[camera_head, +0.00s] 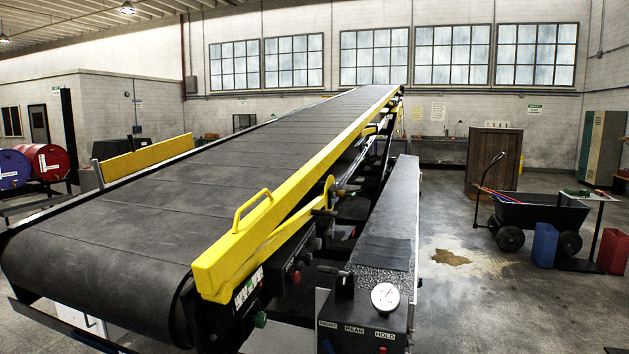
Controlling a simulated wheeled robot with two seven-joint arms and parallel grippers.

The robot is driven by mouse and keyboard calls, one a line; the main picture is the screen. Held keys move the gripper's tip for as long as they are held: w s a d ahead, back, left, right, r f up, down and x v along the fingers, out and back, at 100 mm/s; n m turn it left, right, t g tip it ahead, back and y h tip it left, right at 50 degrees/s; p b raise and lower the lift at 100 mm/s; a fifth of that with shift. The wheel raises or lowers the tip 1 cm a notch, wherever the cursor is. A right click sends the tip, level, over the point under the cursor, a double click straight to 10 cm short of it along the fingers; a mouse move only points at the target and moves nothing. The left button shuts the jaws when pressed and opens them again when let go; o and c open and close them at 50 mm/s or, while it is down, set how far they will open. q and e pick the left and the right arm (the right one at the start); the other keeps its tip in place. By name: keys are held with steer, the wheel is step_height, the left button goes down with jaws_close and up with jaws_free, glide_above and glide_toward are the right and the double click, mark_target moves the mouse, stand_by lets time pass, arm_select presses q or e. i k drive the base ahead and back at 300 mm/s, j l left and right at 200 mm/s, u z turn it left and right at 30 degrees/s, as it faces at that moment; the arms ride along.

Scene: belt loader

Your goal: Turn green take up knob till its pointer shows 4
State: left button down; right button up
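A green knob (260,319) sits low on the side of the belt loader's near end, below a small dark label plate (248,288) with pale markings. The knob is small here, and I cannot read its pointer or any numbers. Another green part (327,346) shows at the bottom edge on the control box (362,325), partly cut off. I cannot tell from labels which one is the take up knob. Neither of my grippers is in view.
The sloping belt (130,240) with its yellow side rail (290,215) fills the left and middle. A round white gauge (385,296) stands on the control box. A black cart (535,215), a blue bin (545,245) and a red bin (613,250) stand right.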

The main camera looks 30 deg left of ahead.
mark_target(259, 320)
steer(key=u, duration=1.25)
